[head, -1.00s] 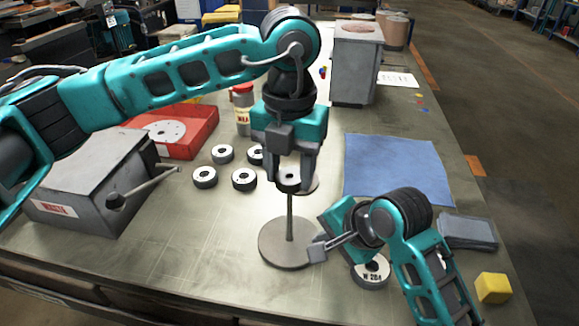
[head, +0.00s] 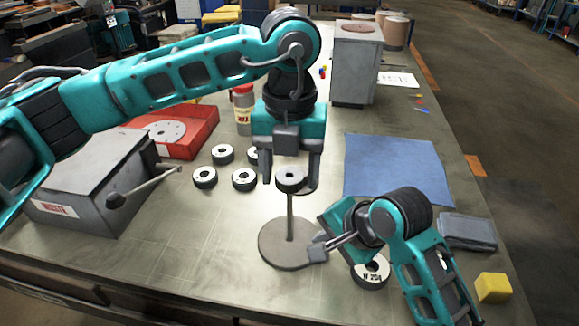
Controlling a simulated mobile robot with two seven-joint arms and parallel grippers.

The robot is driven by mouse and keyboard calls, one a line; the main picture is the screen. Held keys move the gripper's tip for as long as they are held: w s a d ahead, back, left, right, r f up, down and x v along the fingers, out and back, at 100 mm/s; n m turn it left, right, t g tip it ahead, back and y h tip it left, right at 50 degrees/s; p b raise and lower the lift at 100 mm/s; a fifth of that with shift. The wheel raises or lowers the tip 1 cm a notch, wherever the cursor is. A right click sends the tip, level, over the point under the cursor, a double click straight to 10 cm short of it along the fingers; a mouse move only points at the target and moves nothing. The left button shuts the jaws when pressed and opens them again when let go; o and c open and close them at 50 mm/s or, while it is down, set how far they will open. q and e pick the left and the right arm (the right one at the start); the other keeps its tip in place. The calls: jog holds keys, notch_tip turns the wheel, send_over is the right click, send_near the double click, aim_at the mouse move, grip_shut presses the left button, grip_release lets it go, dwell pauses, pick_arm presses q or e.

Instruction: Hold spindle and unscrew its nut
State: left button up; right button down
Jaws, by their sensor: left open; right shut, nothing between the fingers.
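The spindle (head: 289,215) stands upright on its round grey base (head: 275,250) near the front of the table. A round dark nut (head: 291,178) with a pale top sits at the top of the rod. My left gripper (head: 291,184) comes down from above and is open, with its fingers on either side of the nut; a gap shows at the left finger. My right gripper (head: 317,248) is shut and low, its fingertips at the right side of the base, with nothing between them. Whether the tips touch the base or rod is unclear.
Several black-and-white discs (head: 205,177) lie to the left. A grey box with a lever (head: 95,185), red tray (head: 195,142), bottle (head: 242,108), blue cloth (head: 395,165) and yellow block (head: 493,287) surround the area.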

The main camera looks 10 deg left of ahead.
pick_arm(q)
jog(key=m, duration=0.3)
jog(key=shift+m, duration=0.4)
jog(key=m, duration=0.3)
jog(key=shift+m, duration=0.4)
jog(key=m, duration=1.3)
jog(key=shift+m, duration=0.3)
jog(key=m, duration=0.6)
jog(key=shift+m, duration=0.4)
jog(key=shift+r, duration=0.1)
jog(key=shift+c, duration=0.3)
